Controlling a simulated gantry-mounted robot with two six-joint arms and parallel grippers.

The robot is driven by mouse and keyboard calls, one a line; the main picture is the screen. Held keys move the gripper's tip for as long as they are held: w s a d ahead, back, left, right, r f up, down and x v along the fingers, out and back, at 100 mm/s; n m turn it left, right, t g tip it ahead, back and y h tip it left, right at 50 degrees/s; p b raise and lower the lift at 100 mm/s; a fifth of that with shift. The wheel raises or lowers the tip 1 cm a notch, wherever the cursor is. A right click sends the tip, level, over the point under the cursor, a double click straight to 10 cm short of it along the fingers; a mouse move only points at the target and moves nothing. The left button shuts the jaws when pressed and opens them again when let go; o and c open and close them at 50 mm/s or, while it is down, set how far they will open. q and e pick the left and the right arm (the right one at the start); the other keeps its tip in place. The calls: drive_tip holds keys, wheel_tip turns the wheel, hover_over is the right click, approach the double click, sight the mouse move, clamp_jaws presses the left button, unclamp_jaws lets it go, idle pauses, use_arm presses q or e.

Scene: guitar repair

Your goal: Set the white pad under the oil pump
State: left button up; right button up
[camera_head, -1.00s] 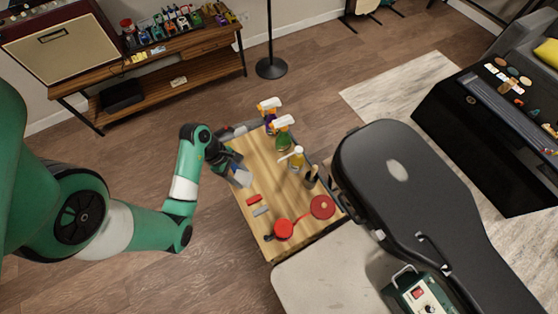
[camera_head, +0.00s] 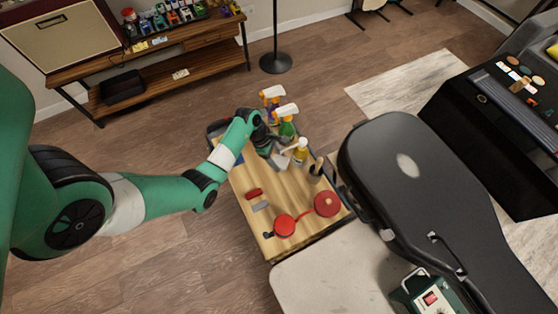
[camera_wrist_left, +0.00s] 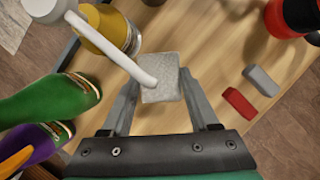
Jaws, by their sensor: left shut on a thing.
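My left gripper (camera_head: 277,158) is shut on the white pad, close to the left of the oil pump (camera_head: 301,153). In the left wrist view, the square, pale pad (camera_wrist_left: 162,78) sits between the two fingers (camera_wrist_left: 160,82). The oil pump there (camera_wrist_left: 115,32) is a yellow bottle with a long white spout. The spout crosses in front of the pad, its tip over the pad's left part. I cannot tell the height gap between them, or whether the pad touches the table. My right gripper is not in view.
A green spray bottle (camera_head: 287,128) and a purple one (camera_head: 270,112) stand behind on the wooden table (camera_head: 255,225). A red block (camera_head: 253,194), grey block (camera_head: 261,206) and red round items (camera_head: 327,203) lie in front. A black guitar case (camera_head: 430,190) is at right.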

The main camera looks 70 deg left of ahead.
sight(276, 159)
use_arm(q)
drive_tip(key=f, duration=0.1)
drive_tip(key=f+b, duration=0.2)
drive_tip(key=shift+w+f, duration=0.15)
drive_tip(key=shift+w, duration=0.1)
drive_tip(key=shift+f, duration=0.15)
drive_tip(key=shift+f, duration=0.2)
drive_tip(key=o, duration=1.3)
